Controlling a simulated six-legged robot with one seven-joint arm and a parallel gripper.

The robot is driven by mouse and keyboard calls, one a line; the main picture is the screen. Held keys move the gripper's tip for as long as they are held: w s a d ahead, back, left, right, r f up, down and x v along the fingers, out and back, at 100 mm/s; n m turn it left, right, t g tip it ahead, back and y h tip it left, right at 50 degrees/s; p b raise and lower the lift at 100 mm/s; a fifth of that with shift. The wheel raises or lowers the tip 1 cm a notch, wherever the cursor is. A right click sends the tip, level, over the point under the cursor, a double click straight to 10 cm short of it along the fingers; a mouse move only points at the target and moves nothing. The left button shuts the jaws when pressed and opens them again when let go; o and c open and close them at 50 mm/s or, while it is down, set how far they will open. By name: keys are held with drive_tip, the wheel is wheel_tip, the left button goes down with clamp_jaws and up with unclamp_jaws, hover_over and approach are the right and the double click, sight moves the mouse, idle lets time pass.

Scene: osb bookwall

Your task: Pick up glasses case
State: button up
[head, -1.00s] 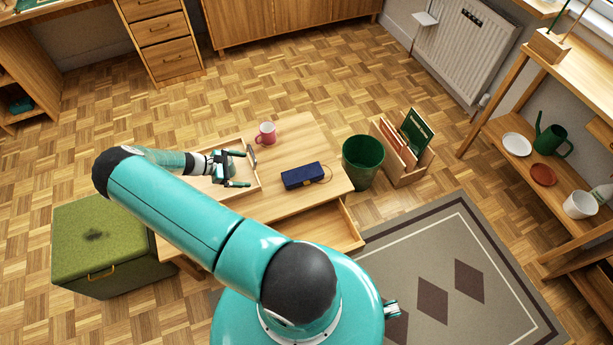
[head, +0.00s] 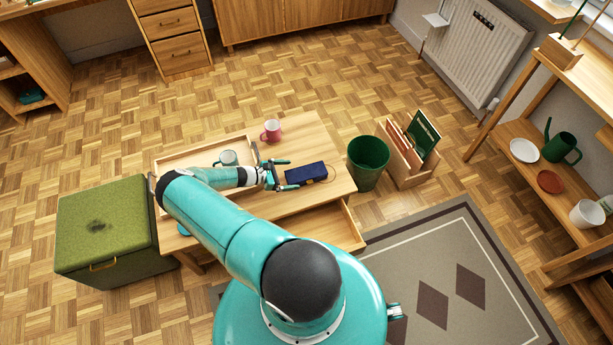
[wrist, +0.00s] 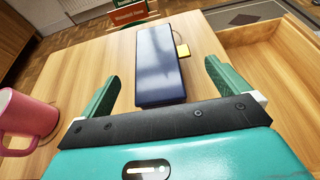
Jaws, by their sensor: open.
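The glasses case (head: 306,173) is a dark blue oblong box lying on the low wooden table (head: 318,142). A small yellow tag on a thin cord shows at its side in the wrist view. My gripper (head: 284,174) is open and empty at the left end of the case in the head view. In the wrist view the case (wrist: 159,62) lies ahead, its near end in line with the space between my two green fingers (wrist: 160,88). I cannot tell whether the fingers reach past its near end.
A pink mug (head: 272,130) stands on the table near the far edge; it also shows at the left in the wrist view (wrist: 24,118). A wooden tray (head: 180,158) holds a grey mug (head: 228,158). An open drawer (head: 352,226) juts from the front. A green bin (head: 368,160) stands at the right.

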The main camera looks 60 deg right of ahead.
sight(308, 173)
drive_tip(key=x, duration=0.6)
drive_tip(key=shift+a, duration=0.1)
drive_tip(key=c, duration=1)
drive_tip(key=shift+c, duration=0.5)
drive_tip(key=shift+r, duration=0.1)
